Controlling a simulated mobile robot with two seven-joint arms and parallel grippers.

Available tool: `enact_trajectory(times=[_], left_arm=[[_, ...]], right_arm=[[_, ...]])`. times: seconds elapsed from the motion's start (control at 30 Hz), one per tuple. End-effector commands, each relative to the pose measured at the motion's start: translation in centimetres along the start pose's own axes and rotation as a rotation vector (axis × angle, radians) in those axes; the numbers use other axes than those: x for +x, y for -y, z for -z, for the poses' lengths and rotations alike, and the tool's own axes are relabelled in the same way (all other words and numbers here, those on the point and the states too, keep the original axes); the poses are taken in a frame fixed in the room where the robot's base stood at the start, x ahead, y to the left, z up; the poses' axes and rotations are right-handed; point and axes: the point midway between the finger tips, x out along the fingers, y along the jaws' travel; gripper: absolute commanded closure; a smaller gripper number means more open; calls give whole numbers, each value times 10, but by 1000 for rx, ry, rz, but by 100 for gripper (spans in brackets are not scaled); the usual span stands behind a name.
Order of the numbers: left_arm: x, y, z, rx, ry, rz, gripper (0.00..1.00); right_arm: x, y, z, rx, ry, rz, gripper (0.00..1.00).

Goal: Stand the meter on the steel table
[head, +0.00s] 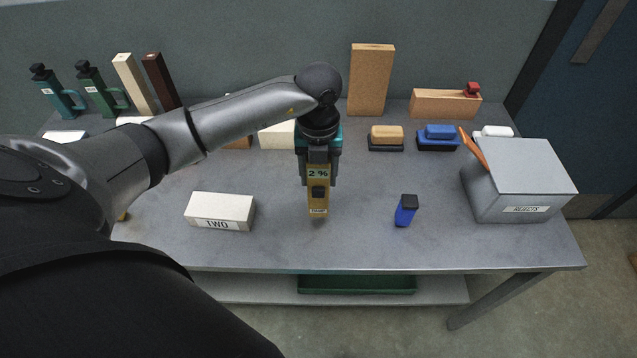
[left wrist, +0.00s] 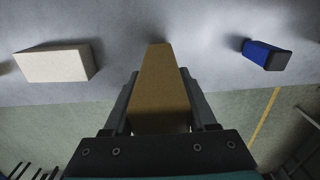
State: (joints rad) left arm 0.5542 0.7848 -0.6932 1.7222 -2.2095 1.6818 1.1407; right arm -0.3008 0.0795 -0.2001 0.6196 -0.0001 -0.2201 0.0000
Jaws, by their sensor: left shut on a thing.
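The meter (head: 318,198) is a tan upright block with a small display reading "2 %", a dark square and a label low on its front. My left gripper (head: 319,178) is shut on its upper part and points down. In the left wrist view the meter (left wrist: 160,95) sits between the two fingers. The steel table (head: 350,245) is grey and lies under it. The meter's lower end is at or just above the tabletop; I cannot tell whether it touches. My right gripper is not in view.
A white block marked "TWO" (head: 219,211) lies left of the meter. A grey "REJECTS" box (head: 515,180) is at the right end. Bricks, sponges and bottles line the back. The table between has free room.

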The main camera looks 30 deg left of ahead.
Motion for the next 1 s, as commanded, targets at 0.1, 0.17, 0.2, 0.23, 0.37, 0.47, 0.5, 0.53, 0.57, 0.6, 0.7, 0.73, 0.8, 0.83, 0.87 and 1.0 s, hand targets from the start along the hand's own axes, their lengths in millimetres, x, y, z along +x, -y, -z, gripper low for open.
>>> enact_trajectory(times=[0.1, 0.17, 0.2, 0.23, 0.37, 0.47, 0.5, 0.53, 0.57, 0.6, 0.7, 0.73, 0.8, 0.83, 0.87, 1.0], left_arm=[[21, 0, 1, 1, -4, -1, 100], [28, 0, 1, 0, -3, -1, 100], [31, 0, 1, 0, -2, -1, 100], [31, 0, 0, 1, -1, -1, 100], [30, 0, 0, 1, 1, 0, 100], [31, 0, 0, 1, 0, 0, 100], [32, 0, 0, 1, 0, 0, 100], [33, 0, 0, 1, 0, 0, 100], [34, 0, 0, 1, 0, 0, 100], [34, 0, 0, 1, -1, -1, 39], [34, 0, 0, 1, -1, -1, 28], [34, 0, 0, 1, -1, -1, 25], [34, 0, 0, 1, -1, -1, 17], [34, 0, 0, 1, -1, -1, 14], [34, 0, 0, 1, -1, -1, 13], [33, 0, 0, 1, -1, -1, 13]], right_arm=[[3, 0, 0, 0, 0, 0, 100], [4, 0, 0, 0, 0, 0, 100], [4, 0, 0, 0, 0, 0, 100], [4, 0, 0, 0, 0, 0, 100], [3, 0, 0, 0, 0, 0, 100], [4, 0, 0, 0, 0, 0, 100], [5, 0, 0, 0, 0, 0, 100], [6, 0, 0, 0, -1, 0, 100], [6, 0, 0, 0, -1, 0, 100], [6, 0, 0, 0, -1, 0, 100], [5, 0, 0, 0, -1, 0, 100], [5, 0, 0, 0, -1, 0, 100], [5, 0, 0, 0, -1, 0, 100], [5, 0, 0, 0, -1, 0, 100], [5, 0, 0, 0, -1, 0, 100], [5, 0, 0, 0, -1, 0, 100]])
